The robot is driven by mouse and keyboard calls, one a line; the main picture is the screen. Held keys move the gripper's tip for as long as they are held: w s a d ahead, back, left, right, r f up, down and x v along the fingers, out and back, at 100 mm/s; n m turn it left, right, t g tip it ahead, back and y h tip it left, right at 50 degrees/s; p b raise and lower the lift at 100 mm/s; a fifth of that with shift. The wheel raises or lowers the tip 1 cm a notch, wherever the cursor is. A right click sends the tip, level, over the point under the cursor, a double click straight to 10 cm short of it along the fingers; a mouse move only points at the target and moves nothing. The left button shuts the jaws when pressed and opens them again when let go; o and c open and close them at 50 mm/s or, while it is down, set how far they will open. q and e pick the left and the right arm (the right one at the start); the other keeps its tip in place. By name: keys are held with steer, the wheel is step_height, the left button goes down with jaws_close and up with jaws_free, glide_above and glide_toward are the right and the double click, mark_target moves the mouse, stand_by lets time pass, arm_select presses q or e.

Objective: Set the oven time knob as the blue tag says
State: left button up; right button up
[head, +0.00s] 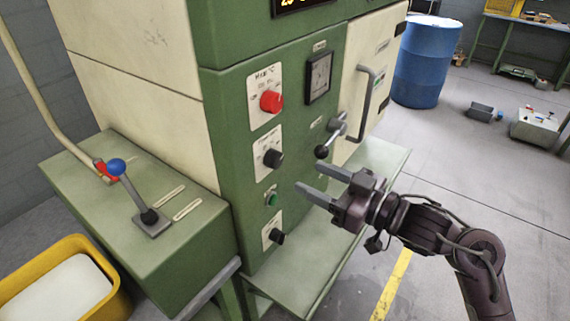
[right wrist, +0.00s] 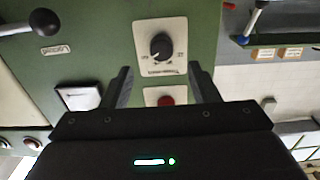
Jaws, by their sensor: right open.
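The green oven's panel carries a red knob (head: 271,101) on a white plate marked in °C. Below it is a black knob (head: 273,158) on a white plate, and lower down a smaller black knob (head: 277,237). I cannot read which one is marked for time. My right gripper (head: 308,176) is open and empty, its fingers toward the panel, right of the middle black knob. In the right wrist view, which looks upside down, a black knob (right wrist: 161,46) shows between and beyond the fingertips, apart from them. No blue tag can be made out. My left gripper is not in view.
A door lever with a black ball (head: 322,152) sticks out just above my right fingers, near the door handle (head: 369,95). A green button (head: 272,199) sits between the lower knobs. A blue-ended lever (head: 117,167) stands on the left box. A green ledge (head: 300,270) lies below.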

mark_target(279, 163)
steer(key=p+x, duration=0.1)
steer(key=x, duration=0.6)
steer(key=shift+w+a, duration=0.1)
steer(key=shift+a, duration=0.2)
steer(key=shift+c, duration=0.4)
steer(key=c, duration=0.9)
